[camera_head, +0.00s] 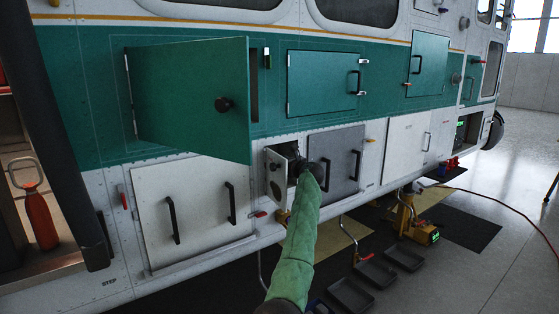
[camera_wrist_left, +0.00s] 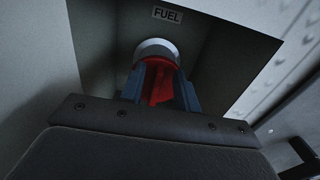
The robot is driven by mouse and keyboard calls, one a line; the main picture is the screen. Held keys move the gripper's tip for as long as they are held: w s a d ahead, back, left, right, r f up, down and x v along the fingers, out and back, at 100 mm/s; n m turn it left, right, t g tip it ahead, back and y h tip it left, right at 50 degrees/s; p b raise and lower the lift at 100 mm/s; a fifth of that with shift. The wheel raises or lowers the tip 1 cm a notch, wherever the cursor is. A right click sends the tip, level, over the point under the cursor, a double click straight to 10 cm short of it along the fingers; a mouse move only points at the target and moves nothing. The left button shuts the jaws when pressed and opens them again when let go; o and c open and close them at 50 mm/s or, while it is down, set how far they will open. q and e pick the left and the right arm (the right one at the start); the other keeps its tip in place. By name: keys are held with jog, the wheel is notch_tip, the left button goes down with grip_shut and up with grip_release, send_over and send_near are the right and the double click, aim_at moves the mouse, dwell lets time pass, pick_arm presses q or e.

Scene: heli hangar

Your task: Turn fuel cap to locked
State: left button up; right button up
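The fuel cap (camera_wrist_left: 158,78) is red with a pale round collar (camera_wrist_left: 156,47) behind it, set in a recess under a FUEL label (camera_wrist_left: 167,15). My left gripper (camera_wrist_left: 160,92) has its two dark fingers on either side of the red part, with red filling the gap between them. In the head view my left arm, in a green sleeve, reaches up to the open fuel recess, and the left gripper (camera_head: 306,170) hides the cap there. The small white fuel door (camera_head: 274,176) stands open to its left. My right gripper is not in view.
A large green door (camera_head: 190,95) stands open above left of the recess. A grey panel with a handle (camera_head: 338,158) is close on the right, and a white panel (camera_head: 185,215) on the left. Dark trays (camera_head: 350,295) lie on the floor below.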

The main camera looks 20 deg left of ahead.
pick_arm(q)
grip_shut()
